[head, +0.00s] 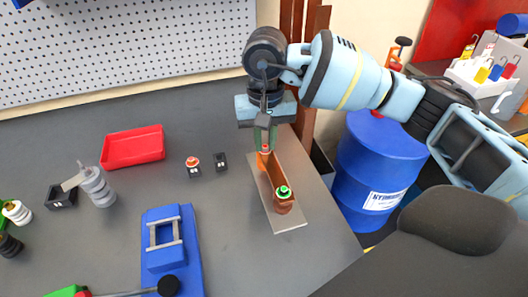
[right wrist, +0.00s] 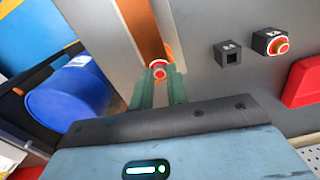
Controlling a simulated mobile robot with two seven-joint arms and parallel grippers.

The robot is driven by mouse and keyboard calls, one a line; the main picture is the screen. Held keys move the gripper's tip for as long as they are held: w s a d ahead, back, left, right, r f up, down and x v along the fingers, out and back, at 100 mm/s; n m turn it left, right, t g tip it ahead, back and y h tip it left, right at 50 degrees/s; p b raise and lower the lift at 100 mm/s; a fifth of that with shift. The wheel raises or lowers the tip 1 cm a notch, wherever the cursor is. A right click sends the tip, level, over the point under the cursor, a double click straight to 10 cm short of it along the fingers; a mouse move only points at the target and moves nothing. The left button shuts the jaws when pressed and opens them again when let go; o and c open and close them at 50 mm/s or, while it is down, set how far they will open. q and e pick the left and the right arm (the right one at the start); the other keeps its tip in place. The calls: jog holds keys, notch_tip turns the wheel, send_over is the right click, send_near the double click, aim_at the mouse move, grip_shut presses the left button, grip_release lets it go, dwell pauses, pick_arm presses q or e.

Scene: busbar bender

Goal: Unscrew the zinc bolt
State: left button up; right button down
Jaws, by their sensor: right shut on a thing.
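A copper bar (head: 275,178) stands on a grey metal plate (head: 290,222) at the right of the table. A bolt with a red ring and pale centre (right wrist: 158,68) is at one end of the bar; it is partly hidden under my right gripper (head: 265,143) in the head view. A green-ringed bolt (head: 284,192) is at the bar's near end. In the right wrist view, the green fingers of my right gripper (right wrist: 159,78) are on both sides of the red-ringed bolt, shut on it. My left gripper is not in view.
Two small black blocks stand left of the plate; one holds a red-topped piece (head: 193,162), the other (head: 220,162) looks empty. A red tray (head: 133,147), a blue bending tool (head: 170,250) and grey cylinders (head: 97,187) are farther left. A blue barrel (head: 375,165) stands beyond the right edge.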

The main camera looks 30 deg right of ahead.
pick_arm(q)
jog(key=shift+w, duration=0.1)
pick_arm(e)
jog(key=c, duration=1.6)
grip_release()
jog(key=shift+c, duration=0.2)
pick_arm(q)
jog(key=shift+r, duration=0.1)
pick_arm(e)
jog(key=m+p, duration=0.1)
jog(key=m, duration=0.2)
jog(key=shift+r, duration=0.15)
jog(key=shift+m+p, duration=0.45)
jog(key=shift+m, duration=0.55)
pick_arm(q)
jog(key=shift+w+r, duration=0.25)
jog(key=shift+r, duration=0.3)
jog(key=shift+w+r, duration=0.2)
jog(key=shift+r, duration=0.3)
pick_arm(e)
jog(key=shift+m, duration=0.3)
